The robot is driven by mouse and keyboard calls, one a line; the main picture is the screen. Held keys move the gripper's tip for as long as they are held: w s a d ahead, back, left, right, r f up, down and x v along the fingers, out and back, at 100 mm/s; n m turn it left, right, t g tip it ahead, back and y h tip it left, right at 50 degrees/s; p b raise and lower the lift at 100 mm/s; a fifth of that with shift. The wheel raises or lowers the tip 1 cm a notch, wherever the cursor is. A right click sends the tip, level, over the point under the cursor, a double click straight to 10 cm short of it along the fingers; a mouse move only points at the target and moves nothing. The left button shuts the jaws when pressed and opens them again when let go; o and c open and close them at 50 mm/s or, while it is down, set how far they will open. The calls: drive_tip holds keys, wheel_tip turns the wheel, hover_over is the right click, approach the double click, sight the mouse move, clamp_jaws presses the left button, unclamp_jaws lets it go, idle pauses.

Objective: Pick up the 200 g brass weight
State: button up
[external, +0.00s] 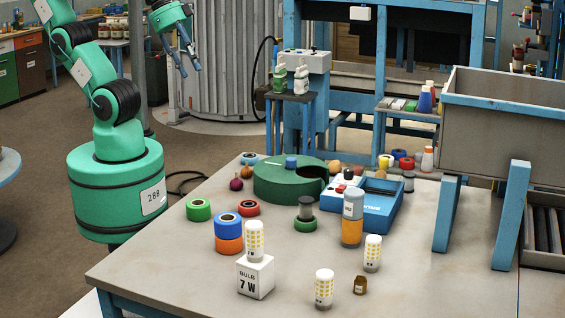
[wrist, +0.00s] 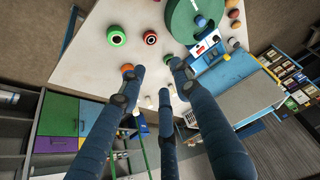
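A small brown-gold piece with a pale label, which looks like the brass weight (external: 360,285), stands near the front of the grey table in the external view. Its lettering is too small to read. It stands right of a white bulb with yellow squares (external: 324,288), apart from it. My gripper (external: 190,70) is high in the air at the upper left, beyond the table's far left side and far from the weight. In the wrist view my gripper (wrist: 156,82) has its blue fingers spread, with nothing held between them. I cannot make out the weight there.
A bulb on a white box (external: 256,277), another bulb (external: 373,253), and a blue-and-orange tape stack (external: 228,232) stand nearby. Behind are a green drum (external: 275,185), a blue device (external: 378,212) and a grey-orange cylinder (external: 352,230). A grey bin (external: 505,115) stands right. The front right tabletop is clear.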

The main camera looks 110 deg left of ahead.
drive_tip(key=w+d+m+b, duration=0.1)
drive_tip(key=w+d+m, duration=0.35)
drive_tip(key=w, duration=0.65)
drive_tip(key=w+d+m+g, duration=0.1)
drive_tip(key=w+d+m, duration=0.2)
drive_tip(key=w+m, duration=0.5)
drive_tip(key=w+d+m+b, duration=0.1)
drive_tip(key=w+d+m, duration=0.25)
drive_tip(key=w, duration=0.95)
drive_tip(key=w+d+f+m+y+b, duration=0.1)
drive_tip(key=w+d+f+m, duration=1.5)
drive_tip(key=w+d+f, duration=0.5)
wheel_tip(320, 180, down, 3)
drive_tip(key=shift+w+d+r+m, duration=0.1)
drive_tip(key=shift+w+d+m, duration=0.25)
drive_tip(key=shift+w, duration=0.5)
drive_tip(key=shift+b, duration=0.3)
drive_tip(key=b, duration=0.2)
approach(359, 276)
drive_tip(key=shift+x, duration=2.5)
